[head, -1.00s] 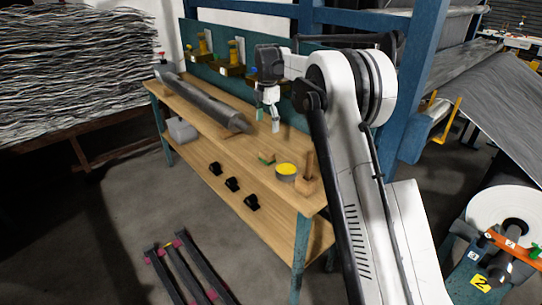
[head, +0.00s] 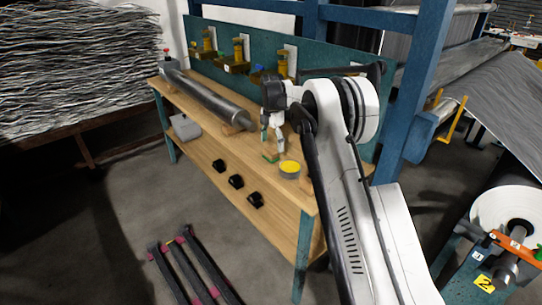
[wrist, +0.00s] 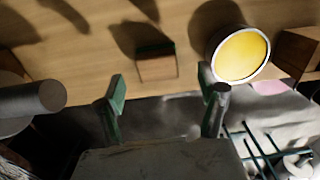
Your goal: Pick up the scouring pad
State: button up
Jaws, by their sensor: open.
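The scouring pad (head: 270,158) is a small block with a green layer and a tan side, lying on the wooden bench top. In the wrist view the scouring pad (wrist: 157,64) shows beyond the fingertips, roughly centred between them. My gripper (head: 273,143) is open and empty, just above and behind the pad in the head view. In the wrist view my gripper (wrist: 161,88) has its two green-tipped fingers spread wide apart. Neither finger visibly touches the pad.
A round tin with a yellow top (head: 289,168) stands close beside the pad; it also shows in the wrist view (wrist: 240,54). A wooden block (wrist: 297,50) is beyond it. A long grey roll (head: 210,98) lies along the bench (head: 215,140). Black holders (head: 236,181) line the lower shelf.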

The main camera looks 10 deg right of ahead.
aim_at(271, 150)
jog(key=f, duration=0.5)
jog(key=shift+w+a, duration=0.1)
jog(key=shift+a, duration=0.1)
jog(key=c, duration=1.3)
